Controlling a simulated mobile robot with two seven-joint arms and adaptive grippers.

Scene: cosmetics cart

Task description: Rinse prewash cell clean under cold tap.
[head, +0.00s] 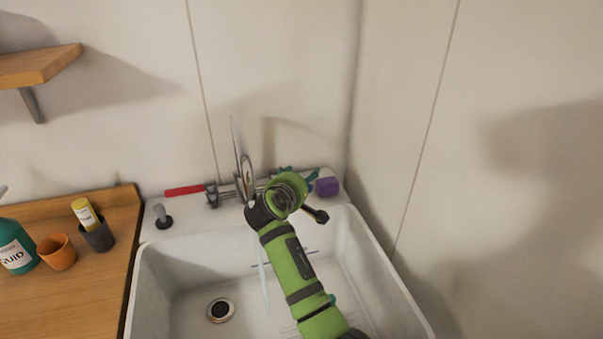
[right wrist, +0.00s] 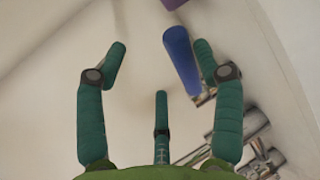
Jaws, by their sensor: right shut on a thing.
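My right gripper (head: 298,173) reaches over the sink to the tap at the back wall. In the right wrist view the gripper's (right wrist: 160,62) fingers are spread around the blue cold-tap handle (right wrist: 181,60), which lies against the right finger; it is shut on this handle. The tap's red handle (head: 184,190) points left. The curved metal spout (head: 243,165) stands left of my wrist. A thin pale streak (head: 264,285) like running water drops from under my wrist into the sink (head: 180,262). I cannot make out the prewash cell. My left gripper is out of view.
A purple block (head: 327,187) sits on the ledge beside the gripper. A grey knob (head: 162,215) stands on the left ledge. On the wooden counter (head: 90,300) are a teal bottle (head: 15,245), an orange cup (head: 57,252) and a yellow tube in a dark cup (head: 99,237).

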